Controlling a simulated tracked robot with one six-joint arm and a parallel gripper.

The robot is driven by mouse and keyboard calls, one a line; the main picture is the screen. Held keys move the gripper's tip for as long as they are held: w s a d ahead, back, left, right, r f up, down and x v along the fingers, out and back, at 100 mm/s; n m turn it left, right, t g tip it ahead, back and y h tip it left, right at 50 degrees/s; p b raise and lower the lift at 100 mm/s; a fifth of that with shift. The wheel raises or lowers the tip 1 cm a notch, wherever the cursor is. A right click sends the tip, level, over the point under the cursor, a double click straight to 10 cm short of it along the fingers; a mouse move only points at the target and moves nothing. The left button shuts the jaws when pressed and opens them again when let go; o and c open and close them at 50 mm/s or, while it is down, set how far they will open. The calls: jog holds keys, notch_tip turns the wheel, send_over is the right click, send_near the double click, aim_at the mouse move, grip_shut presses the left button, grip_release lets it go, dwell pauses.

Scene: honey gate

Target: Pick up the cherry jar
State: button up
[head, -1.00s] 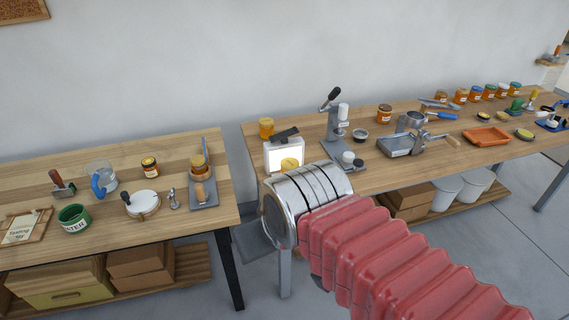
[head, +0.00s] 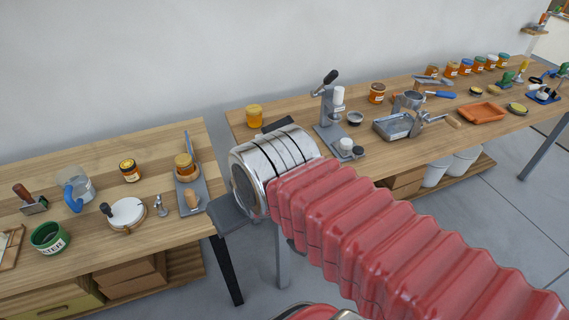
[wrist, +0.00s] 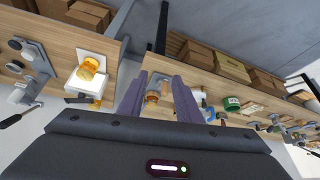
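No label reads as cherry, so I cannot tell which jar is the cherry jar. On the right table are a yellow-orange jar (head: 254,117), an orange-lidded jar (head: 377,93) and a row of jars with coloured lids (head: 466,67). My gripper (wrist: 161,78) is open in the wrist view, with the stand and its jar (wrist: 153,98) showing beyond between the fingers. My arm hides the gripper in the head view.
The left table (head: 75,165) and right table (head: 290,112) have a gap between them.

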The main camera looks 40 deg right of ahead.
jog(key=shift+o, duration=0.5)
jog(key=shift+o, duration=0.9)
jog(key=shift+w+d, duration=0.15)
jog(key=shift+d, duration=0.05)
jog(key=o, duration=0.8)
jog(key=w+d+h, duration=0.1)
jog(key=w+d, duration=0.2)
jog(key=d, duration=0.1)
jog(key=w+d+f+m+t+h, duration=0.1)
jog(key=w+d, duration=0.2)
jog(key=d, duration=0.1)
jog(key=w+d+f+t+h, duration=0.1)
jog(key=w+d, duration=0.2)
jog(key=d, duration=0.1)
jog(key=shift+w+d+h, duration=0.15)
jog(key=shift+w+h, duration=0.1)
jog(key=shift+h, duration=0.05)
jog(key=shift+o, duration=0.2)
jog(key=w+d+f+t+h, duration=0.1)
jog(key=w+d+f, duration=0.15)
jog(key=d, duration=0.25)
jog(key=w+d+f+t, duration=0.1)
jog(key=w+d, duration=0.2)
jog(key=d, duration=0.3)
jog(key=s+d+f+t+y, duration=0.2)
jog(key=d+f+t+y, duration=0.2)
jog(key=f, duration=0.5)
jog(key=shift+d+f+n, duration=0.2)
jog(key=shift+f+n, duration=0.1)
